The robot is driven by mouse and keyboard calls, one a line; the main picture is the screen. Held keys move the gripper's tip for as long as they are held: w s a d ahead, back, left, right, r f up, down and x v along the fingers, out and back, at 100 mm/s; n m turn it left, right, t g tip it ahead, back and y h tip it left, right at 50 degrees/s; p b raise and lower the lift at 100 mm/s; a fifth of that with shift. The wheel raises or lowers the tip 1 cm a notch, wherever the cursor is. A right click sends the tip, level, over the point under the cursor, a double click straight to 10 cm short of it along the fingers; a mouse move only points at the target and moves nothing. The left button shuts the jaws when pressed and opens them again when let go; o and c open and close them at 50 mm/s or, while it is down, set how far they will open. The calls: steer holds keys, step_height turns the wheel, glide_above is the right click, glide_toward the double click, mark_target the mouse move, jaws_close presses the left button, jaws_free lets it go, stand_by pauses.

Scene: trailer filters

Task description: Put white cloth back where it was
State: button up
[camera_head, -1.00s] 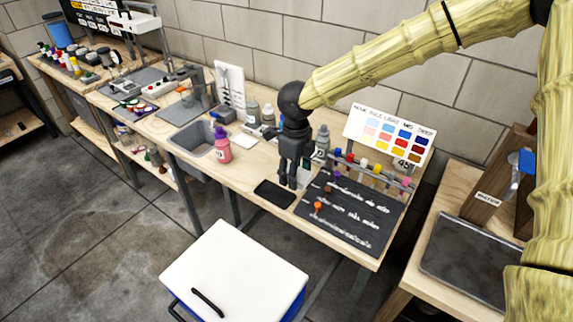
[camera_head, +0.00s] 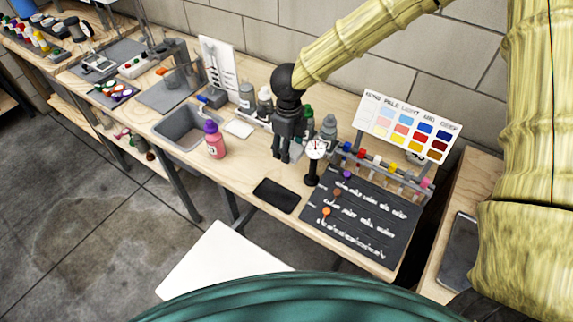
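A small flat white piece (camera_head: 239,128), which looks like the white cloth, lies on the wooden workbench (camera_head: 228,172) between the sink and the row of bottles. It is too small to tell its folds. My gripper (camera_head: 281,157) is dark and points down over the bench, to the right of the white piece and apart from it. I see no white cloth between its fingers. The fingers are close together in this view, and I cannot tell whether they are open or shut.
A pink bottle (camera_head: 215,142) stands by the sink (camera_head: 183,127). A black flat slab (camera_head: 277,195), a dial gauge (camera_head: 315,150), a dark mat (camera_head: 362,216) and a rack of coloured vials (camera_head: 385,168) are near my gripper. A white-topped surface (camera_head: 220,262) stands in front.

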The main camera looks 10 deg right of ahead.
steer(key=p, duration=0.1)
glide_above(287, 174)
steer(key=w, duration=0.1)
step_height(287, 174, down, 7)
steer(key=shift+a+f, duration=0.1)
steer(key=shift+f, duration=0.35)
steer(key=shift+s, duration=0.5)
steer(key=shift+s+f, duration=0.25)
steer(key=shift+f, duration=0.05)
steer(key=f, duration=0.1)
steer(key=w+f+p, duration=0.1)
steer(key=f, duration=0.1)
steer(key=shift+f, duration=0.25)
steer(key=shift+s+r, duration=0.2)
steer(key=shift+s, duration=0.05)
steer(key=shift+f, duration=0.15)
steer(key=o, duration=1.1)
steer(key=shift+w, duration=0.15)
steer(key=shift+o, duration=0.2)
